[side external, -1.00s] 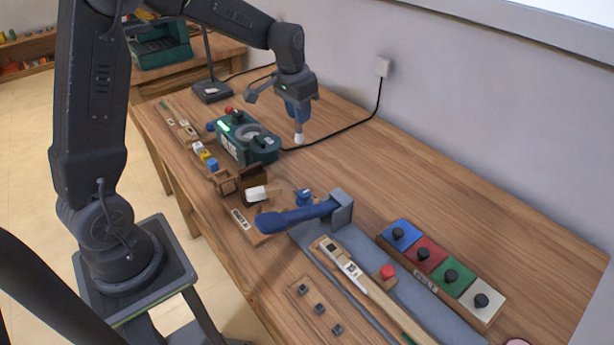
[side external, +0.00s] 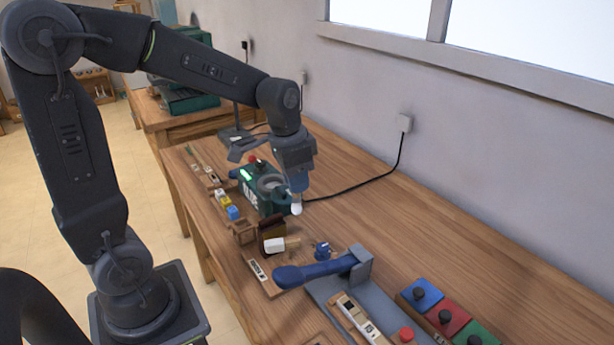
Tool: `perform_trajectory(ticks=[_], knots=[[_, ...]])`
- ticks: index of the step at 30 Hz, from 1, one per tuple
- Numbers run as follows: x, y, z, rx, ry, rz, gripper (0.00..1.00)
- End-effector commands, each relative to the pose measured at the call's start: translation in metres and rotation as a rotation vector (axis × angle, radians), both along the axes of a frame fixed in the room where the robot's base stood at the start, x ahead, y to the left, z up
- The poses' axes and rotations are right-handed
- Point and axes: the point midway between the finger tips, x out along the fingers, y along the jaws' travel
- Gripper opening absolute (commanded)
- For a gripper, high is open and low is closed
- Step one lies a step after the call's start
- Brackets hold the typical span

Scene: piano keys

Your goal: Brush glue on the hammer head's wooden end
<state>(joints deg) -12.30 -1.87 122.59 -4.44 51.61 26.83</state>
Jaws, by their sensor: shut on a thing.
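My gripper (side external: 296,178) points down over the far part of the bench. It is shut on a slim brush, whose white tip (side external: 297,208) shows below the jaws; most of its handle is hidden. The tip is at the right side of the green glue unit (side external: 249,188), which has a round grey-rimmed pot (side external: 270,183) on top. I cannot tell whether the tip touches anything. The hammer head lies nearer the camera: its white felt end (side external: 274,245) is beside a dark brown block (side external: 270,228), and its wooden end (side external: 293,243) points right.
A blue-handled lever (side external: 315,270) on a grey base stands in front of the hammer head. A small blue knob (side external: 322,249) is close by. Coloured button blocks (side external: 446,317) are at the lower right. A black cable (side external: 365,182) runs to the wall.

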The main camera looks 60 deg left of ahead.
Motion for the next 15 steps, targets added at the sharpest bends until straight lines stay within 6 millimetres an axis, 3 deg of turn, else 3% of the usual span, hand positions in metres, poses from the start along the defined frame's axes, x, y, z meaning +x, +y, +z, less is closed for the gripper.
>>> perform_trajectory(ticks=[15], knots=[[0.000,0.000,-0.044,-0.001,0.003,0.001,0.00]])
